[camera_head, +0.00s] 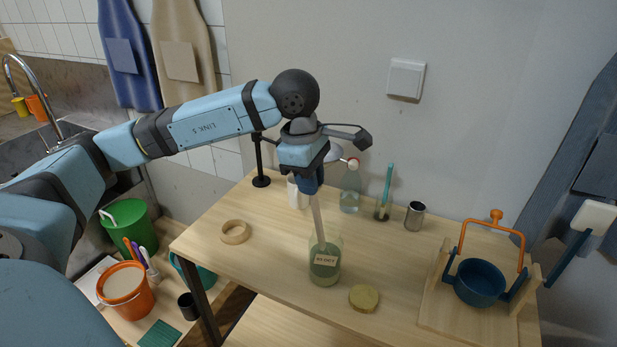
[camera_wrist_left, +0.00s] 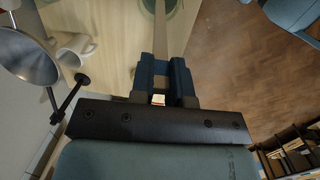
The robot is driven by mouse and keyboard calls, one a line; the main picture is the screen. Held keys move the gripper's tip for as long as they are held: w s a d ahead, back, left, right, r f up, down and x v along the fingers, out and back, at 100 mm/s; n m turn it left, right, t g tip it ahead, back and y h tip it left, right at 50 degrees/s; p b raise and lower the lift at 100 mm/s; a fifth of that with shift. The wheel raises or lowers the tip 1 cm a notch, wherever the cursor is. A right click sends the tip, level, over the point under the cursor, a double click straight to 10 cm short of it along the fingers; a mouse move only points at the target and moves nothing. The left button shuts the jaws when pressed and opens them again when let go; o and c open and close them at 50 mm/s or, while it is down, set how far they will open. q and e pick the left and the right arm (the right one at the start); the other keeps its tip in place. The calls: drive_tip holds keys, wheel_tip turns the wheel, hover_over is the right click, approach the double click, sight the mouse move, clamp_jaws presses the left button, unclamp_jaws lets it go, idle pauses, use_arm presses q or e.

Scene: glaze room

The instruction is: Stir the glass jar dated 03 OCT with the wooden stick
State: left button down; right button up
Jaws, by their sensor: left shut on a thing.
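The glass jar (camera_head: 325,268) stands upright on the wooden table, with greenish contents and a pale label whose date is too small to read surely. My left gripper (camera_head: 311,187) is above the jar, pointing down, shut on the wooden stick (camera_head: 318,222). The stick slants slightly and its lower end is inside the jar. In the left wrist view the stick (camera_wrist_left: 160,30) runs from between the fingers (camera_wrist_left: 161,85) to the jar (camera_wrist_left: 178,8) at the top edge. A round lid (camera_head: 364,297) lies right of the jar. My right gripper is not in view.
The table (camera_head: 270,265) also holds a tape ring (camera_head: 235,232), a glass bottle (camera_head: 350,190), a glass with a teal stick (camera_head: 383,208), a metal cup (camera_head: 415,215), a white mug (camera_head: 296,193) and a blue pot (camera_head: 480,283) on a wooden stand. A lamp (camera_head: 261,180) stands behind.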

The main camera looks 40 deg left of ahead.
sight(315, 202)
use_arm(q)
drive_tip(key=shift+w+d+f+b, duration=0.15)
drive_tip(key=shift+f+b, duration=0.8)
drive_tip(key=shift+f, duration=0.3)
drive_tip(key=shift+w+d+f+b, duration=0.1)
drive_tip(key=shift+f+b, duration=0.85)
drive_tip(key=shift+f, duration=0.45)
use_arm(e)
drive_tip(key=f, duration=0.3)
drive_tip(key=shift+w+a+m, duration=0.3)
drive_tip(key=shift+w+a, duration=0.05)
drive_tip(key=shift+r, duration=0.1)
